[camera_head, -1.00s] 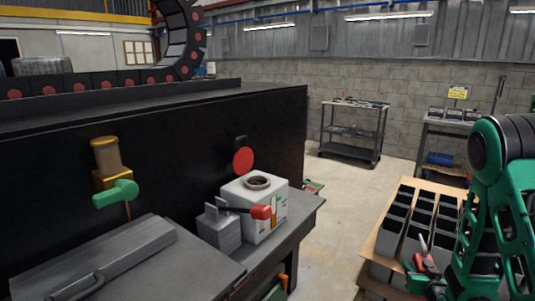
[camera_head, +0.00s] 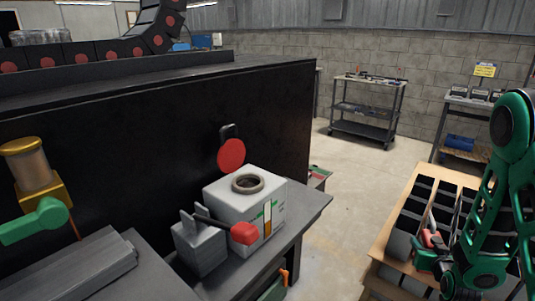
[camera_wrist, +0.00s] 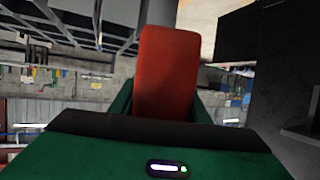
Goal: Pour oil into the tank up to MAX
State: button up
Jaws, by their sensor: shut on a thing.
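The tank (camera_head: 222,205) is a white box with an open round filler neck (camera_head: 248,183) on top. Its front has a narrow gauge (camera_head: 267,217), amber low down and pale above, with coloured marks beside it. A grey block with a red-tipped lever (camera_head: 242,233) stands at its left front. My gripper (camera_head: 429,244) is at the right, over the bins and well apart from the tank. It is shut on a red object, which fills the middle of the wrist view (camera_wrist: 168,75) between green fingers. I cannot tell whether this holds oil; its far end is hidden.
Dark open bins (camera_head: 412,211) sit on a wooden-edged stand at the right. A black machine wall (camera_head: 130,140) rises behind the tank. A brass unit with a green handle (camera_head: 36,222) juts out at left. Clear floor (camera_head: 345,200) lies between tank and bins.

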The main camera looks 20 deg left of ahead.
jog(key=shift+a, duration=0.1)
jog(key=a+r+n+g+y, duration=0.1)
jog(key=a+r+n+y, duration=0.1)
jog(key=a+r, duration=0.65)
jog(key=a+r+n+y, duration=0.25)
jog(key=a+r, duration=0.25)
jog(key=a, duration=0.7)
jog(key=a+r+n+g+y, duration=0.1)
jog(key=a+r+n+y, duration=0.15)
jog(key=a+r, duration=0.6)
jog(key=s+a+r+n+g+y, duration=0.2)
jog(key=s+a+r, duration=0.2)
jog(key=a+r, duration=0.25)
jog(key=s+a+r+n+g+y, duration=0.1)
jog(key=s+a+r+y, duration=0.1)
jog(key=s+a+r, duration=0.4)
jog(key=s+a+n+g+y, duration=0.1)
jog(key=s+a+n+g, duration=0.2)
jog(key=s+a, duration=0.3)
jog(key=shift+s+a+r+n+y, duration=0.15)
jog(key=shift+s+a+n+y, duration=0.2)
jog(key=shift+s, duration=0.8)
